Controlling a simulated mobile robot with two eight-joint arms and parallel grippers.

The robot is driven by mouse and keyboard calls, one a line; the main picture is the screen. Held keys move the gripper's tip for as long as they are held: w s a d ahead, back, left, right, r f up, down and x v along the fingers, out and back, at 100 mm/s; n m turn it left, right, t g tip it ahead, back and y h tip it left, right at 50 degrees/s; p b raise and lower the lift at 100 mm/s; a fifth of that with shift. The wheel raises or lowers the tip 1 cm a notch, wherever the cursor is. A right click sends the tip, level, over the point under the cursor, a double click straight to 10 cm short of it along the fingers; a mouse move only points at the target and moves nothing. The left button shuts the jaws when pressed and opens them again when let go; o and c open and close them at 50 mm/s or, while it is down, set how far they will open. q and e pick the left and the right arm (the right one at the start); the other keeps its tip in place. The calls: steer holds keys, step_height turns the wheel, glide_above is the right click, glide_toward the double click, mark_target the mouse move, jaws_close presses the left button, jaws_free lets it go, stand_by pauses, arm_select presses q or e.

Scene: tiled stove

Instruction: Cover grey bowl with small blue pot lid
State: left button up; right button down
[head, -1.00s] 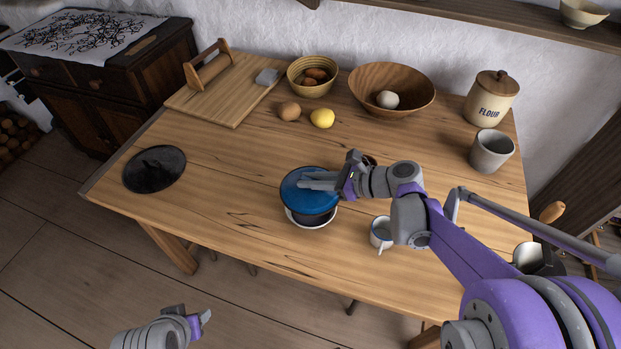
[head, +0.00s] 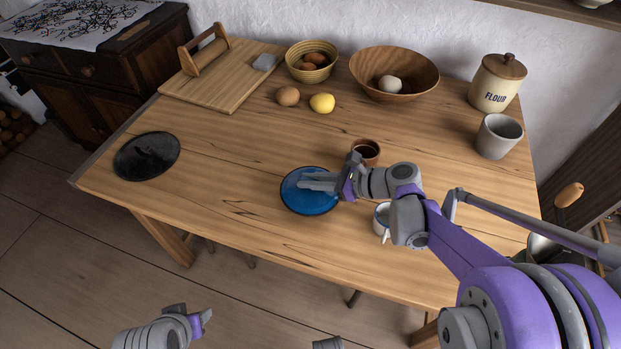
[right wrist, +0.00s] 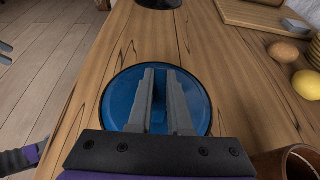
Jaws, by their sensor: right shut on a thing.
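The blue pot lid (head: 300,205) is in the middle of the table's near half in the head view. It also shows in the right wrist view (right wrist: 200,92). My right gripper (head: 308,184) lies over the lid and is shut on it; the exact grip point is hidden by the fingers. The bowl under the lid, whose pale rim showed earlier, is now fully hidden. I cannot tell whether the lid touches the rim. My left gripper (head: 206,317) is low at the left, off the table, with its jaws too unclear to read.
A white mug (head: 381,222) and a brown cup (head: 367,151) stand close to my right wrist. A dark round plate (head: 146,156) lies at the left. A grey cup (head: 497,136), flour jar (head: 495,83), wooden bowl (head: 420,83), eggs and lemon (head: 322,103) are farther back.

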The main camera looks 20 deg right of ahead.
steer(key=c, duration=0.8)
jaws_free()
steer(key=shift+o, duration=0.2)
steer(key=shift+d, duration=0.1)
steer(key=p+v, duration=0.1)
steer(key=v, duration=0.9)
steer(key=shift+s+d+r, duration=0.15)
steer(key=shift+d+r, duration=0.05)
steer(key=shift+r, duration=0.05)
steer(key=s+a+n+g+h+p, duration=0.3)
steer(key=s+a+n+h+p, duration=0.25)
steer(key=s+n, duration=0.45)
steer(key=s+r+n+h+p, duration=0.1)
steer(key=n+p, duration=0.1)
steer(key=n, duration=0.3)
steer(key=s+d+n+h+p, duration=0.1)
steer(key=s+n+h, duration=0.1)
steer(key=n, duration=0.3)
steer(key=s+d+r+n+h+p, duration=0.1)
steer(key=n+h+p, duration=0.1)
steer(key=n, duration=0.3)
steer(key=shift+s+r+h+p, duration=0.25)
steer(key=shift+s+r+p, duration=0.1)
